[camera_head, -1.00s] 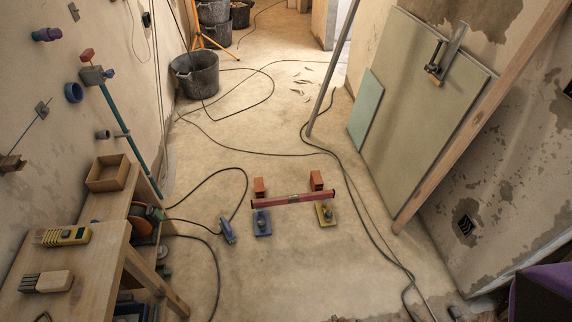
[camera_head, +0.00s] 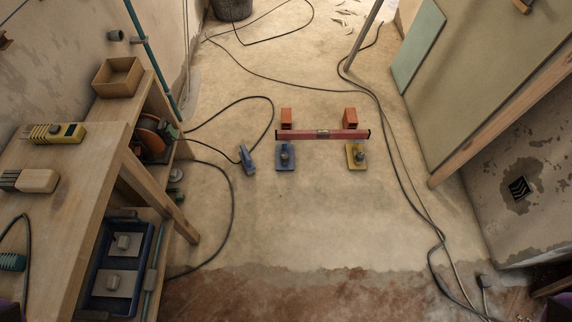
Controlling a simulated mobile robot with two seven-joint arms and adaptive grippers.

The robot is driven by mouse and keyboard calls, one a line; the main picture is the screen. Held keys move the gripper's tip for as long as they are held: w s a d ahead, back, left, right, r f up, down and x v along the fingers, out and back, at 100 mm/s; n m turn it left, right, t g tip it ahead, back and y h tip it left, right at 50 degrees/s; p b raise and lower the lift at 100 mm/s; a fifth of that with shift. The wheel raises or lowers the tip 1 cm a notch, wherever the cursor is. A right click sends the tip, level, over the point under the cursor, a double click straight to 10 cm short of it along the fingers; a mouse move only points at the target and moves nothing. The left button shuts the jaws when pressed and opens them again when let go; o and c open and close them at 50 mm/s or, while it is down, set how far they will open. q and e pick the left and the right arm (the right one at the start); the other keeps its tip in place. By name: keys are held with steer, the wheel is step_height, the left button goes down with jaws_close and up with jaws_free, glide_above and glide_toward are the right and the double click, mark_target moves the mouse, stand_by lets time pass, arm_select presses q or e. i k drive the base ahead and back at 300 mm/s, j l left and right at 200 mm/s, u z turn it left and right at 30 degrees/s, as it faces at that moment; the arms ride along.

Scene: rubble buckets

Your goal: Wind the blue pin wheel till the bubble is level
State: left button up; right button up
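A red spirit level (camera_head: 323,134) lies across the floor ahead, close in front of two orange bricks. A blue base with a grey pin wheel (camera_head: 285,157) sits below its left end. A yellow base with a similar wheel (camera_head: 356,156) sits below its right end. The level's vial (camera_head: 323,133) shows as a pale spot at its middle; the bubble is too small to read. Neither of my grippers is in view, and nothing touches the level or the two bases.
A wooden bench (camera_head: 75,190) stands on the left, with a blue tray (camera_head: 118,302) on its lower shelf. A blue tool (camera_head: 246,160) and black cables (camera_head: 400,190) lie on the floor. Boards lean at the right. The floor in front of the bases is clear.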

mark_target(285, 157)
steer(key=i+j+z, duration=0.1)
steer(key=i+z, duration=0.25)
steer(key=i, duration=0.15)
steer(key=i+j+z, duration=0.2)
steer(key=i+z, duration=0.15)
steer(key=i, duration=0.15)
steer(key=i+j+z, duration=0.35)
steer(key=i, duration=0.15)
